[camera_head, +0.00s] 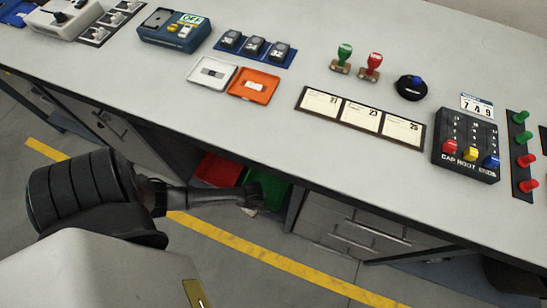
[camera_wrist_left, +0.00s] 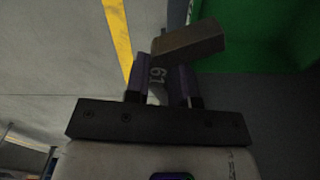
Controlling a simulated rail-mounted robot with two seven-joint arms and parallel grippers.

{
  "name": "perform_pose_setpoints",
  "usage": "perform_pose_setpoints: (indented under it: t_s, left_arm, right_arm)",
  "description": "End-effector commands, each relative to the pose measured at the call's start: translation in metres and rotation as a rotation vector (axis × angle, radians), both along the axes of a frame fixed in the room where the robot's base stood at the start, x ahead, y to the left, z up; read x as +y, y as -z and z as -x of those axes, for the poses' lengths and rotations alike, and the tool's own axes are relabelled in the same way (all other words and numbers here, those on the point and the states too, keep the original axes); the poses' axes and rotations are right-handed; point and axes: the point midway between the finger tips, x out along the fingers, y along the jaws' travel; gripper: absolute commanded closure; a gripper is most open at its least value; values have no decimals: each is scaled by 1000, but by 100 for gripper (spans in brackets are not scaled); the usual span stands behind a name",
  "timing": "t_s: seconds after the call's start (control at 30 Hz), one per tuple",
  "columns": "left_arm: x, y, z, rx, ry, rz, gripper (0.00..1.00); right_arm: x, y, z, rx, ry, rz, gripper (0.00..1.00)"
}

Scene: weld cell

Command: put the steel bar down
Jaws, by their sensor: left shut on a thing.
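My left gripper (camera_wrist_left: 166,84) is shut on a steel bar (camera_wrist_left: 190,42), a grey-brown block that sticks out past the dark fingertips at a tilt. A marking "61" shows between the fingers. In the head view my left gripper (camera_head: 252,197) reaches below the front edge of the bench, in front of a green bin (camera_head: 270,186). The bar is too small and dark to make out clearly there. In the left wrist view the green bin (camera_wrist_left: 268,30) lies just beyond and right of the bar. My right gripper is not in view.
A red bin (camera_head: 217,170) stands left of the green one under the bench (camera_head: 270,125). The bench top holds switch boxes, an orange tray (camera_head: 254,85), cards (camera_head: 360,116), stamps and a slider box (camera_head: 466,145). Drawers (camera_head: 350,235) stand right of the bins. A yellow line (camera_head: 270,262) crosses the floor.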

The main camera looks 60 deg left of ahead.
Motion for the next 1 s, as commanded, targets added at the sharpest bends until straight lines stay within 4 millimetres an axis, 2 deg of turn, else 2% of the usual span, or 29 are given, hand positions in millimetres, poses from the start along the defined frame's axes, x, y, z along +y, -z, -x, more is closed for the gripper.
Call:
perform_pose_setpoints:
  t_s: [0.03,0.27,0.6,0.8,1.0]
  left_arm:
    - [3,11,1,-1,-45,0,100]
    - [18,34,-6,-3,-139,-4,100]
    - [66,76,-53,-5,-142,-4,100]
    - [84,88,-70,-3,-141,-3,100]
    - [91,91,-77,-2,-139,-1,100]
  right_arm:
    - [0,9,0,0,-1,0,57]
    - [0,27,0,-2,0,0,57]
    - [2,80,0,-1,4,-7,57]
    - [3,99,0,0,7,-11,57]
    - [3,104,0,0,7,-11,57]
